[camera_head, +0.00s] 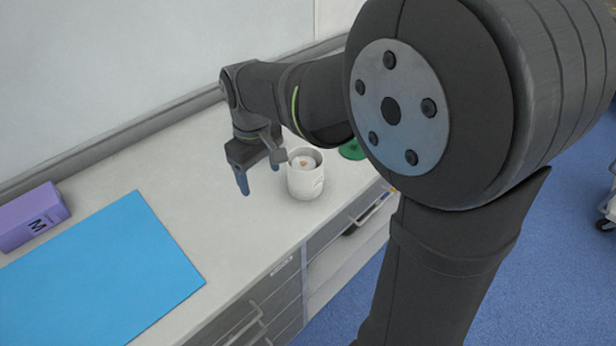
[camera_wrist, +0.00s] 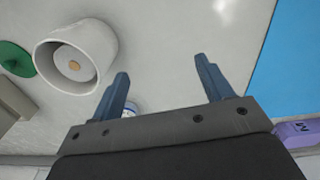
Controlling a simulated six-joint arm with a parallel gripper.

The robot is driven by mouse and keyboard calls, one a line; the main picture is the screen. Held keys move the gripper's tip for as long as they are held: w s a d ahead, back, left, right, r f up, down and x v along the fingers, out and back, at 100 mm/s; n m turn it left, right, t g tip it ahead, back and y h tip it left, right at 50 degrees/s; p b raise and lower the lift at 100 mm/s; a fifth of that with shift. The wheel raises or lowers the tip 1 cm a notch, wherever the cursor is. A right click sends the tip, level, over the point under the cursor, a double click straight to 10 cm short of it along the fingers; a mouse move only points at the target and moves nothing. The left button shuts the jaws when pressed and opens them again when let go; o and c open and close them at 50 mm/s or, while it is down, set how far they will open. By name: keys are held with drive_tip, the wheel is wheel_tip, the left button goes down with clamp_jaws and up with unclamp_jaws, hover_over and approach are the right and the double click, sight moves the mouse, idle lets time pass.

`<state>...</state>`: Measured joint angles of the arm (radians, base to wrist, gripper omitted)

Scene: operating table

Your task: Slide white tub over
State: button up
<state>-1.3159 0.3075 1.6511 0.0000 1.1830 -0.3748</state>
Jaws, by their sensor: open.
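The white tub (camera_head: 306,181) stands upright on the white counter, close to its front edge. Its top is open, and a small tan spot shows inside. My gripper (camera_head: 259,181) is just left of the tub in the head view, fingers pointing down, open and with nothing between the fingers. In the wrist view the tub (camera_wrist: 88,52) is at the upper left, outside and beyond the left finger of my gripper (camera_wrist: 163,80). A gap shows between that finger and the tub.
A green round item (camera_head: 352,150) lies right of the tub, partly hidden by my arm. A blue mat (camera_head: 100,270) and a purple box marked M (camera_head: 33,217) lie at the left. The counter (camera_head: 195,205) between mat and gripper is clear. A wall runs behind; drawers are below.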

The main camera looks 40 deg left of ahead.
sight(291, 156)
drive_tip(key=shift+m, duration=0.8)
drive_tip(key=w+d, duration=0.2)
drive_tip(key=w+d+r, duration=0.1)
drive_tip(key=w+d, duration=0.1)
drive_tip(key=w, duration=0.1)
drive_tip(key=w+d+r, duration=0.1)
drive_tip(key=w+d, duration=0.1)
drive_tip(key=w, duration=0.1)
drive_tip(key=c, duration=1.4)
drive_tip(key=shift+m, duration=0.3)
drive_tip(key=w+d, duration=0.2)
drive_tip(key=d, duration=0.1)
drive_tip(key=w+d, duration=0.1)
drive_tip(key=shift+w+d+r, duration=0.15)
drive_tip(key=shift+w+r, duration=0.1)
drive_tip(key=shift+r, duration=0.15)
clamp_jaws()
wheel_tip(291, 156, down, 9)
drive_tip(key=shift+w+d+f, duration=0.1)
drive_tip(key=shift+d+f, duration=0.05)
drive_tip(key=a, duration=0.3)
drive_tip(key=shift+w+f, duration=0.15)
drive_tip(key=shift+f, duration=0.2)
drive_tip(key=shift+a, duration=0.55)
drive_tip(key=a, duration=0.7)
drive_tip(key=w+a, duration=0.1)
drive_tip(key=a, duration=0.3)
drive_tip(key=shift+a, duration=0.2)
